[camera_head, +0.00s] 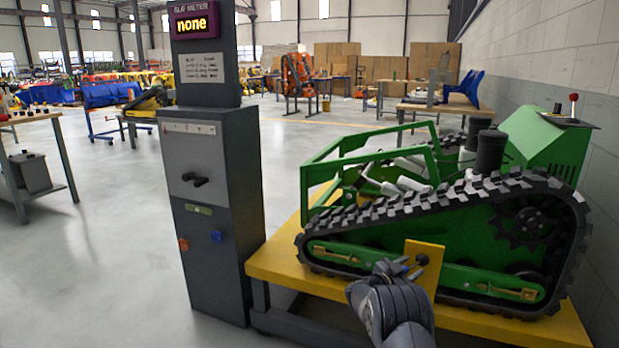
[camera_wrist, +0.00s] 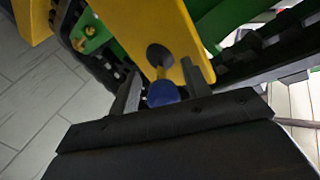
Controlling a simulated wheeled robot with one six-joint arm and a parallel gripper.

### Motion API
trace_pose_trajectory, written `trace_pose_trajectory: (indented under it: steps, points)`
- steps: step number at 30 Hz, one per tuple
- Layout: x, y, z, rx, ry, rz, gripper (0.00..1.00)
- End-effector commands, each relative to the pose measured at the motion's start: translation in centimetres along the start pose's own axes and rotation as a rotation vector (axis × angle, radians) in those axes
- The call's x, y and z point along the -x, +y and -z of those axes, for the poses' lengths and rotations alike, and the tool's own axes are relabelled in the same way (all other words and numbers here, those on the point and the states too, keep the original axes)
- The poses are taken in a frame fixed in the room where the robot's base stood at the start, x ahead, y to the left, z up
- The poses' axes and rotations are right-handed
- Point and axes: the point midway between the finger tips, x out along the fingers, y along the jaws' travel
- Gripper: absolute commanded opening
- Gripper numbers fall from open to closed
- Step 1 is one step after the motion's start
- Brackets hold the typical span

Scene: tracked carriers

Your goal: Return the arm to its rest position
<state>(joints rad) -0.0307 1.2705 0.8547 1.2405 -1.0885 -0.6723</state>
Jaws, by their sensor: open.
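My gripper (camera_head: 402,268) is in front of the near side of the green tracked carrier (camera_head: 560,150), close to a yellow plate (camera_head: 424,280) on its lower side. In the wrist view my gripper (camera_wrist: 163,82) is open, with one finger on each side of a blue round piece (camera_wrist: 162,94) at the yellow plate (camera_wrist: 150,22). A dark grey round spot or knob (camera_wrist: 158,55) shows on the plate just above the blue piece. Whether the fingers touch the blue piece cannot be told.
The carrier stands on a yellow-topped platform (camera_head: 275,262). A dark grey post with a display reading "none" (camera_head: 191,25) stands to its left, with coloured knobs low on it. A block wall (camera_head: 560,50) is at the right. The floor (camera_head: 110,250) at left is open.

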Motion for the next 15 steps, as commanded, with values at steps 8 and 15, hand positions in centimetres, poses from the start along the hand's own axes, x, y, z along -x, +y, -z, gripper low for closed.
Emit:
trace_pose_trajectory:
  steps: [8, 15]
  points:
    - [0.1, -0.1, 0.0, 0.0, 0.007, -0.024, 0.45]
    - [3.6, -0.4, 0.1, 0.001, 0.008, -0.033, 0.45]
